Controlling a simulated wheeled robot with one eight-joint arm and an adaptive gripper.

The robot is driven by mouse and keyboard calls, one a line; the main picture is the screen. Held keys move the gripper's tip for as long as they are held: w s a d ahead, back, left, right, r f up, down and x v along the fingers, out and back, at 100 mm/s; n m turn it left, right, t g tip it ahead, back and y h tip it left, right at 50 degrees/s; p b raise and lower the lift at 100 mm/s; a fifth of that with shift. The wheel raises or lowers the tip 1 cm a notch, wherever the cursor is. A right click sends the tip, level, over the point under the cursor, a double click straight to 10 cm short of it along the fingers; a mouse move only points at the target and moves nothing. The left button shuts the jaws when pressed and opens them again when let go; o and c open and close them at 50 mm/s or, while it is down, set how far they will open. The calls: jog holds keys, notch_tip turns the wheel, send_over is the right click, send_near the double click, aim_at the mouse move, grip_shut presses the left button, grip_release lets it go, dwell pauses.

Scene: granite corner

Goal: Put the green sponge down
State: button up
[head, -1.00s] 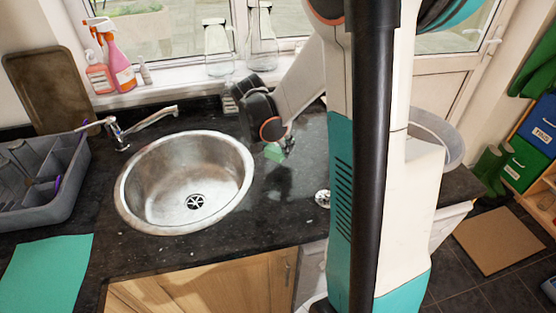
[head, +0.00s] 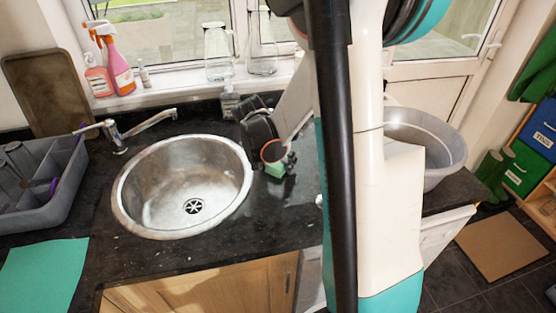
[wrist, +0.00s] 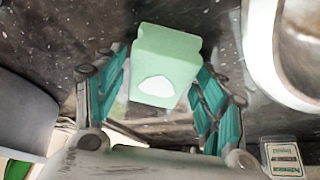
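The green sponge (head: 279,170) is between my gripper's fingers, over the dark granite worktop (head: 235,225) just right of the round steel sink. In the wrist view the sponge (wrist: 168,55) is a pale green block with a white patch on its near face. My gripper (wrist: 166,70) has its teal-padded fingers against the sponge's two sides, near their tips. In the head view my gripper (head: 281,162) points down, with the sponge low over the worktop. I cannot tell whether the sponge touches the surface.
The sink (head: 185,185) lies left of the sponge, with a tap (head: 125,135) behind. A soap bottle (head: 229,103) stands behind my gripper. A grey basin (head: 435,150) is at right. A grey caddy (head: 40,190) and teal mat (head: 42,275) are at left. Worktop around the sponge looks clear.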

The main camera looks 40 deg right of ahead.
jog(key=shift+r, duration=0.1)
jog(key=p+v, duration=0.4)
jog(key=v, duration=0.8)
jog(key=shift+a, duration=0.1)
dwell(0.3)
jog(key=s+a+r+n+t+y, duration=0.2)
jog(key=s+a+n, duration=0.4)
jog(key=a, duration=0.3)
jog(key=s+a+r+n+t+y, duration=0.2)
jog(key=s+a+r+n+t, duration=0.2)
jog(key=s+a+r+n, duration=0.2)
jog(key=s+a+n, duration=0.1)
jog(key=a+n, duration=0.1)
jog(key=a, duration=0.1)
jog(key=shift+s+a+y+b, duration=0.2)
jog(key=shift+a+y+b, duration=0.15)
jog(key=shift+y+b, duration=0.05)
